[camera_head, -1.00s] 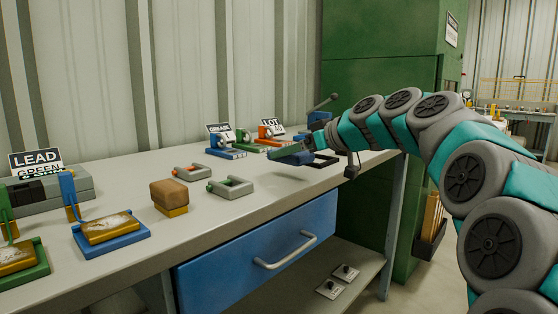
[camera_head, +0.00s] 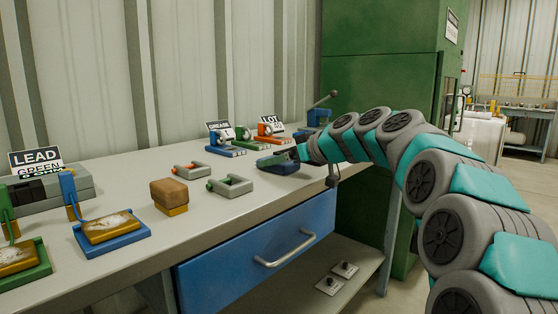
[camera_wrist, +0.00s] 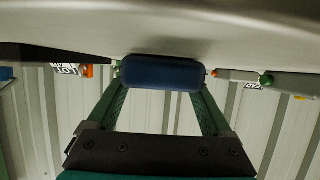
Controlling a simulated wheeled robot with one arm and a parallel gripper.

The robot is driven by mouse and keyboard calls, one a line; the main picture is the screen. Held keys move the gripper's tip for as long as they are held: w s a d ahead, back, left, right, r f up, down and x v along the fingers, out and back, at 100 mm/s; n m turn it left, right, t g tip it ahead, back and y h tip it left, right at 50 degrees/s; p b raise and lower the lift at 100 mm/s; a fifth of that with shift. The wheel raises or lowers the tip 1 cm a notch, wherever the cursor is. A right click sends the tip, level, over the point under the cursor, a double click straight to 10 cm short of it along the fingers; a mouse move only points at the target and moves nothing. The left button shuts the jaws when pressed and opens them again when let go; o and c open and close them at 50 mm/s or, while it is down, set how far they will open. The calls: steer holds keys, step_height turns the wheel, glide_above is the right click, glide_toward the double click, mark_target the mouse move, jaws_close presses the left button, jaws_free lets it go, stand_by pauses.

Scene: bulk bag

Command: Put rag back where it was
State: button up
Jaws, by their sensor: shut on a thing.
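The rag, a rounded dark blue block (camera_wrist: 162,73), sits between the two green fingers of my gripper (camera_wrist: 162,80) in the wrist view. My gripper is shut on it. In the head view my gripper (camera_head: 290,155) is low over the right part of the workbench, with the blue rag (camera_head: 275,162) at its tip. The rag is close to the bench top; I cannot tell whether it touches. The dark tray seen earlier by the gripper is not clearly visible now, and my arm covers part of that area.
Two grey U-shaped brackets (camera_head: 231,186) lie left of the rag. Blue, green and orange clamps (camera_head: 224,148) with signs stand behind it. A brown-topped block (camera_head: 169,195) and blue stand (camera_head: 110,232) are further left. The bench front (camera_head: 215,222) is clear.

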steer(key=shift+f, duration=0.1)
steer(key=o, duration=1.3)
steer(key=b+v, duration=0.1)
steer(key=v, duration=1.1)
